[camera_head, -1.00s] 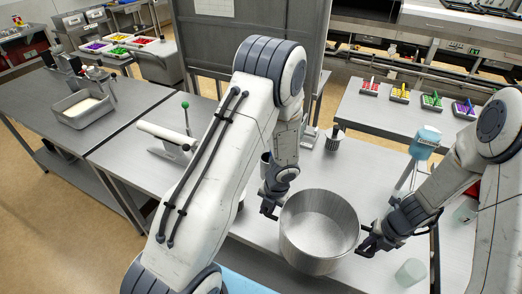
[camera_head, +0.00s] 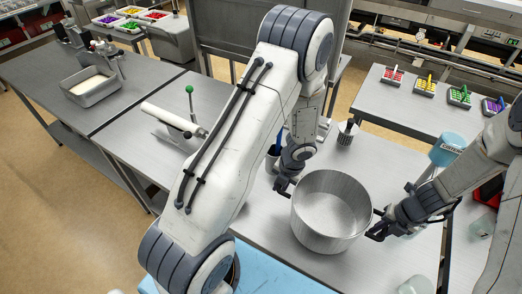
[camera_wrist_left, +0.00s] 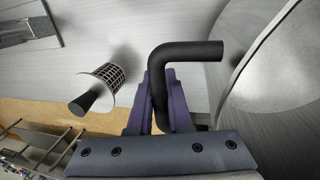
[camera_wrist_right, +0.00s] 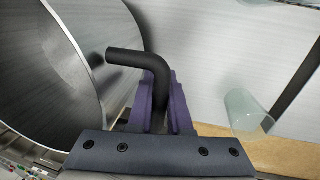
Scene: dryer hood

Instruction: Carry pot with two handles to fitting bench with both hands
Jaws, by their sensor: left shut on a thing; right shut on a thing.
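The pot (camera_head: 331,212) is a wide steel vessel with a black handle on each side. It is upright between my two grippers in the head view, above the grey table. My left gripper (camera_head: 283,186) is shut on the left handle, which shows as a bent black bar (camera_wrist_left: 190,50) in the left wrist view. My right gripper (camera_head: 378,230) is shut on the other handle, a bent black bar (camera_wrist_right: 140,58) in the right wrist view. I cannot tell which of the metal tables is the fitting bench.
A grey pan (camera_head: 91,87) stands on the far left table. A green-knobbed lever device (camera_head: 188,120) is on the table left of my arm. A cup with a black-handled tool (camera_head: 346,133) stands behind the pot. A translucent cup (camera_wrist_right: 245,110) is near my right gripper.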

